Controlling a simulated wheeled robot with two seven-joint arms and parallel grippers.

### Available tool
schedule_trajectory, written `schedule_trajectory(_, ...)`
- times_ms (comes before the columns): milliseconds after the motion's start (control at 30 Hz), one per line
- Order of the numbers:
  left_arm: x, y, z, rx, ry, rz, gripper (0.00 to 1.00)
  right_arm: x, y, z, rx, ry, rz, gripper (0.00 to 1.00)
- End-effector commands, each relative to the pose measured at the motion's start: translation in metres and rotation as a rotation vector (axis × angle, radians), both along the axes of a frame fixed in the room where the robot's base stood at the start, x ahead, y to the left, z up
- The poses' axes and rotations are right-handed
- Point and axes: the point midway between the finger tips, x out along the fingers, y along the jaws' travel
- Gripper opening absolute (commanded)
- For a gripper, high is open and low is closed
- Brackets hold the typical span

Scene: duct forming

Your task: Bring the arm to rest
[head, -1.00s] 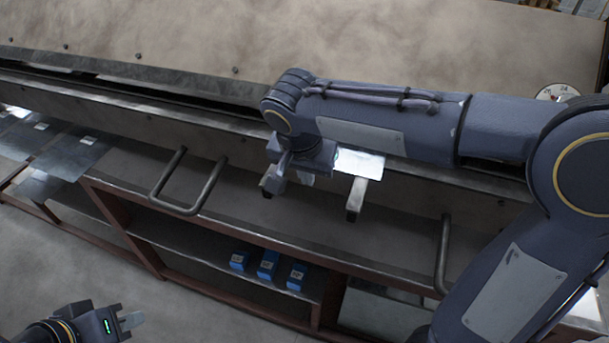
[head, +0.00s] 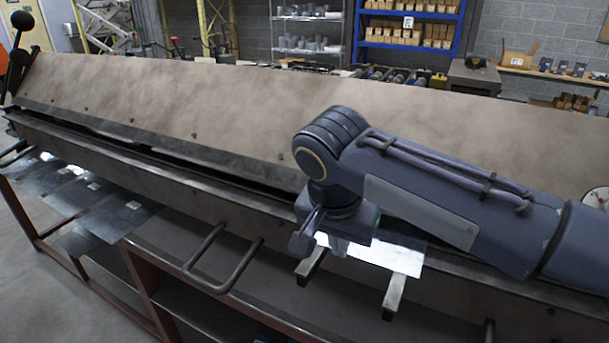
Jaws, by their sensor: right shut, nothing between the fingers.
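My right arm reaches in from the right over the front of a long brake machine (head: 210,100). My right gripper (head: 338,248) points down in front of the machine's slot, shut and empty. Its fingertips are small and partly hidden by the wrist body. A bright sheet metal piece (head: 405,260) lies behind and to the right of the gripper, partly covered by the arm. I cannot tell whether the gripper touches it. My left gripper is out of view.
Two short support bars (head: 394,295) stick out near the gripper. A bent handle (head: 215,270) projects from the machine's front. Flat metal sheets (head: 110,215) lie on the left. Shelves with boxes (head: 410,35) stand at the back, and a ball-ended lever (head: 22,20) rises at far left.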

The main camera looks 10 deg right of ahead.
Motion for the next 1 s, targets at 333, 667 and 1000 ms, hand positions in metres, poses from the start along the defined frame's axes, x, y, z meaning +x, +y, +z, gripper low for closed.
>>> schedule_trajectory(333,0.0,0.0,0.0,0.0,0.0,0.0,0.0,-0.08,-0.088,-0.058,0.206,-0.002,0.265,0.0)
schedule_trajectory(667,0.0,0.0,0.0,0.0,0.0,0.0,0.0,-0.157,-0.101,-0.127,0.321,-0.25,0.453,0.0)
schedule_trajectory(1000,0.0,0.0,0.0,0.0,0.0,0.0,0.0,-0.165,-0.099,-0.137,0.314,-0.298,0.48,0.0)
